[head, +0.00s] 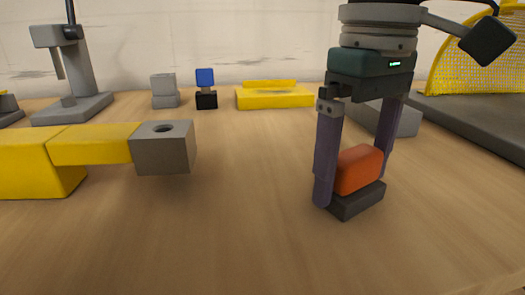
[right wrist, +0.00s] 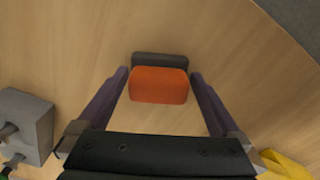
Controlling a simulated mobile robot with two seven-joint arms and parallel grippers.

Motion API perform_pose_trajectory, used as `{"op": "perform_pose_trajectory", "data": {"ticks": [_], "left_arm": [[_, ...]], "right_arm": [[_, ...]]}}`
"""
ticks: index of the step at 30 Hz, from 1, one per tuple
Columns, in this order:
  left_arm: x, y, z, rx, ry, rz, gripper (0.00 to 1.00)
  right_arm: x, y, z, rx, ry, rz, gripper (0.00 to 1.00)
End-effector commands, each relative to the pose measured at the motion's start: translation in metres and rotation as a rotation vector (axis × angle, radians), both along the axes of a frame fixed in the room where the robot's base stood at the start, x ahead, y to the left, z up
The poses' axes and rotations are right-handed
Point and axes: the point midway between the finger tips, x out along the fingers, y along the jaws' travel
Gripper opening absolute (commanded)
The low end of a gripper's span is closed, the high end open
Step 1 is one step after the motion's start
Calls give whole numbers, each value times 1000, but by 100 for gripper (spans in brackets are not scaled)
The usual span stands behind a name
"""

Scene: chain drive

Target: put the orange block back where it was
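The orange block (head: 358,170) sits on a dark grey base block (head: 357,200) on the wooden table, right of centre in the head view. My right gripper (head: 352,188) points down over it, with one purple finger on each side. In the right wrist view the orange block (right wrist: 159,85) lies between the fingertips (right wrist: 160,73), with a narrow gap at each side, and the dark base (right wrist: 160,60) shows just beyond it. The right gripper looks open around the block. My left gripper is not in view.
A yellow bar (head: 95,145) with a grey holed block (head: 163,150) stands at left. A grey block (head: 405,120) stands behind my right gripper. The front table is clear.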

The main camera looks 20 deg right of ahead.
Motion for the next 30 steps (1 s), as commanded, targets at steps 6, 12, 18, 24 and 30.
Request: {"op": "perform_pose_trajectory", "data": {"ticks": [6, 12, 18, 24, 30], "left_arm": [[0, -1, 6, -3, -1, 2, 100], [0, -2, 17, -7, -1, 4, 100], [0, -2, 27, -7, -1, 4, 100], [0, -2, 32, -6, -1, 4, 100], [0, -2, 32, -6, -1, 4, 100]], "right_arm": [[0, 0, 9, 0, -2, 0, 100], [1, 0, 49, 2, -5, 0, 100], [1, 0, 94, 1, -4, 0, 100], [1, 0, 119, 0, -2, 1, 100], [0, 0, 124, 0, 0, 2, 100]]}}
